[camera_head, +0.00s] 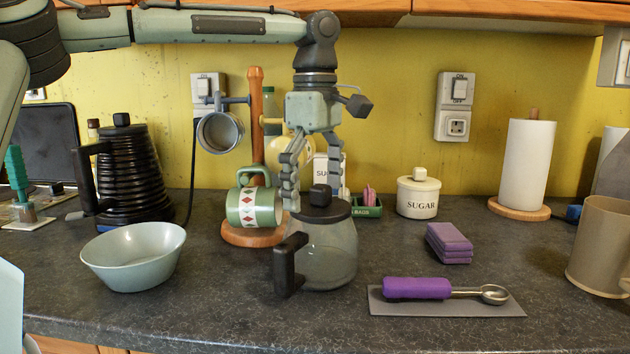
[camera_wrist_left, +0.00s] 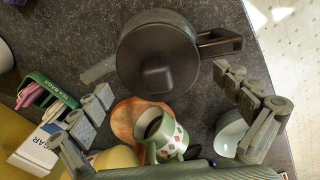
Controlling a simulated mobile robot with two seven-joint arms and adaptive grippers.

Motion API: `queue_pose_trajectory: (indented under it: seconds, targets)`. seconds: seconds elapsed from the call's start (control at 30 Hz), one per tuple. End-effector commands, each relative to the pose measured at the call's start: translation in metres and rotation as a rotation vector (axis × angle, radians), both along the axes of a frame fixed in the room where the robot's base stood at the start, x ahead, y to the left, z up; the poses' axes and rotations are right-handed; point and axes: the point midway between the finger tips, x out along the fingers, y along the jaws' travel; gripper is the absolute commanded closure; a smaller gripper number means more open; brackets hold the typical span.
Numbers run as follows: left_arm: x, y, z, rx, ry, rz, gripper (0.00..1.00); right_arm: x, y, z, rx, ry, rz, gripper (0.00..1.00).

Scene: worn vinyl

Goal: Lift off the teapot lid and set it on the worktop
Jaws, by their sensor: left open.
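The teapot (camera_head: 330,255) is a glass pot with a black handle on its left, standing on the dark worktop (camera_head: 220,305). Its dark lid (camera_head: 322,211) with a square black knob sits on top. In the left wrist view the lid (camera_wrist_left: 155,52) appears from above, with the knob toward the gripper. My left gripper (camera_head: 312,203) points down over the lid, its fingers spread either side of the knob. It is open and empty; whether a finger touches the lid is unclear. My right gripper is not in view.
A purple-handled scoop (camera_head: 420,288) lies on a grey mat right of the teapot, with purple sponges (camera_head: 449,243) behind. A pale bowl (camera_head: 133,256) stands left. A mug tree (camera_head: 256,150) with a green mug (camera_head: 253,206) stands behind left. Some worktop in front is bare.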

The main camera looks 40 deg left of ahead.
Motion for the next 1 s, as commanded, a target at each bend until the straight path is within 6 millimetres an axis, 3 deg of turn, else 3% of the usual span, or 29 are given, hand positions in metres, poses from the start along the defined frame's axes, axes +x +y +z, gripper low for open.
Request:
queue_pose_trajectory:
  seconds: [0.17, 0.9, 1.0]
  targets:
    - [0.0001, 0.0, 0.0001, 0.0, 0.0, 0.0, 0.01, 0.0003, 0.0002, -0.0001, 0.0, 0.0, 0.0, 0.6]
    - [0.001, 0.0012, -0.0043, 0.002, 0.002, 0.002, 0.93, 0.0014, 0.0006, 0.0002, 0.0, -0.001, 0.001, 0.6]
    - [0.0006, 0.0014, -0.0055, 0.003, 0.004, 0.002, 0.96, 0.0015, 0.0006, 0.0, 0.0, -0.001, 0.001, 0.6]
